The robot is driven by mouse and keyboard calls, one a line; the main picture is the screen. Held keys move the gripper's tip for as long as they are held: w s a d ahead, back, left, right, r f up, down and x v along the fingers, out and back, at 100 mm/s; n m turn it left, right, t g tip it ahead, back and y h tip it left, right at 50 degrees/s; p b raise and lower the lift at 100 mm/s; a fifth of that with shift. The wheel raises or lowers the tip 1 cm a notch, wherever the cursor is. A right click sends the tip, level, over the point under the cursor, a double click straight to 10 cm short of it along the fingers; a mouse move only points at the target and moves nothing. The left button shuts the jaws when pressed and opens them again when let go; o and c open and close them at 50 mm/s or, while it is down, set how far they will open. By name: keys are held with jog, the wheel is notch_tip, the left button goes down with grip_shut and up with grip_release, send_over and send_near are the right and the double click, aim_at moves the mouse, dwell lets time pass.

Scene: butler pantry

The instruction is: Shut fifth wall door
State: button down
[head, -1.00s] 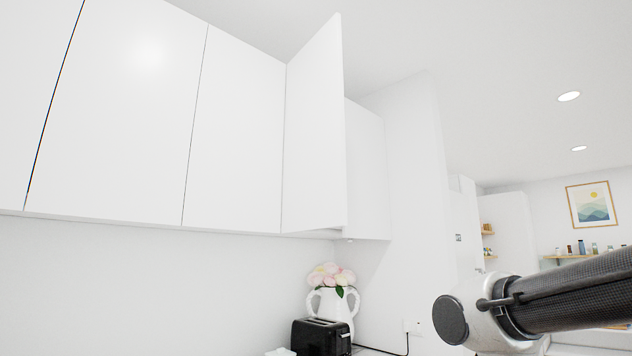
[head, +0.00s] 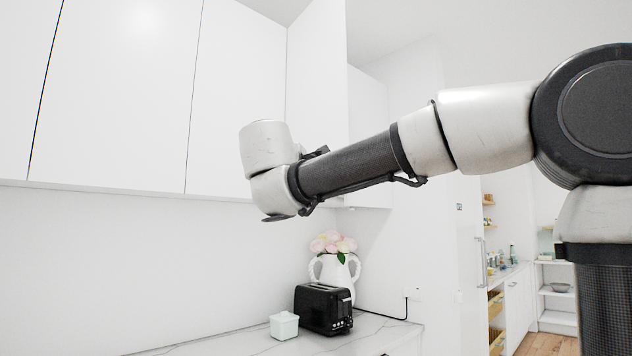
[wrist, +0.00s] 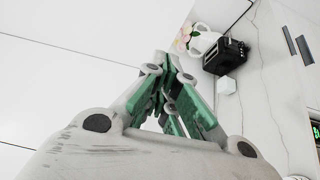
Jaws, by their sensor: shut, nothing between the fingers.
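A white wall cabinet door (head: 317,85) stands open in the head view, swung out from the row of flat wall cabinets. Its lower part is hidden behind my arm. My gripper (wrist: 172,75) shows in the wrist view with its green-sided fingers drawn together and nothing between them. In the head view the arm's end is in front of the closed doors, left of the open door, and the fingers cannot be made out. I cannot tell whether anything touches the door.
Closed cabinet doors (head: 120,90) run to the left. Below, a black toaster (head: 322,308), a small pale box (head: 284,325) and a white vase (head: 335,272) with pink flowers stand on the marble counter (head: 225,345). A wall juts out right of the cabinets.

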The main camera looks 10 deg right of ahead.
jog(key=s+d+x, duration=0.1)
jog(key=d+x, duration=0.1)
jog(key=x, duration=1)
jog(key=shift+d, duration=0.45)
jog(key=shift+f, duration=0.1)
